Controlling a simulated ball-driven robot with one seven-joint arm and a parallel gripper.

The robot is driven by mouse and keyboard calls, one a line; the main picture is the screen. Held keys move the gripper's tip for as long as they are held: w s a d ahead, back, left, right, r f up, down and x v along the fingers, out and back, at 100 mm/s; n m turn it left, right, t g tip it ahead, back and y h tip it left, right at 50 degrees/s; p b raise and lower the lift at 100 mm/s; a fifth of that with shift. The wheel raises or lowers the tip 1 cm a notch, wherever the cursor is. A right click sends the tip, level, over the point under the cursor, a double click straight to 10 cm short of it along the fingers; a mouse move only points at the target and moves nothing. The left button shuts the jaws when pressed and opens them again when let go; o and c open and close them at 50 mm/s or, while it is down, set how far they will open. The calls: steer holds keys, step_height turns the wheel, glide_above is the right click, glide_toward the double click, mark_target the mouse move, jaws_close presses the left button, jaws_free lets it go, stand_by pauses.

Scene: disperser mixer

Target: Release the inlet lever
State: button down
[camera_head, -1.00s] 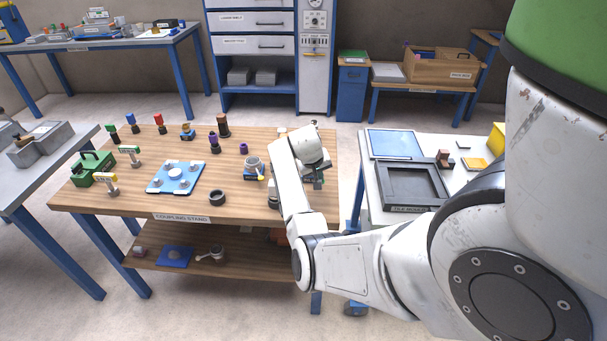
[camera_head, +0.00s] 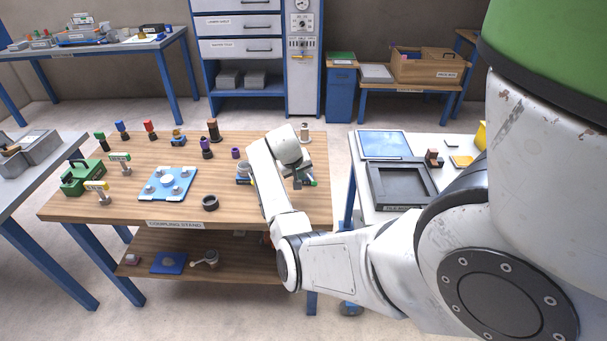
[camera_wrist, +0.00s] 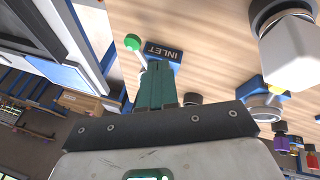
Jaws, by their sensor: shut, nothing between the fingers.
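The inlet lever (camera_wrist: 132,43) has a round green knob on a thin pale shaft in the wrist view. Its shaft runs down beside my fingertips, and its lower end is hidden behind them. A blue block with the word INLET (camera_wrist: 163,51) lies just beyond my fingers. My gripper (camera_wrist: 156,70) is shut, with its two teal fingers together and nothing between them. Whether the fingers touch the shaft I cannot tell. In the head view my gripper (camera_head: 298,178) is low over the right part of the wooden table, and the green knob (camera_head: 313,183) shows just right of it.
The wooden coupling stand (camera_head: 130,203) holds a blue plate (camera_head: 168,182), a black ring (camera_head: 210,202) and several coloured pegs. A pale cup with a black ring (camera_wrist: 290,38) is close by in the wrist view. A white table with a dark tray (camera_head: 400,204) stands to the right.

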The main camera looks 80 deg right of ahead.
steer(key=b+v, duration=0.1)
steer(key=v, duration=1)
steer(key=shift+w, duration=0.25)
steer(key=shift+a+f, duration=0.1)
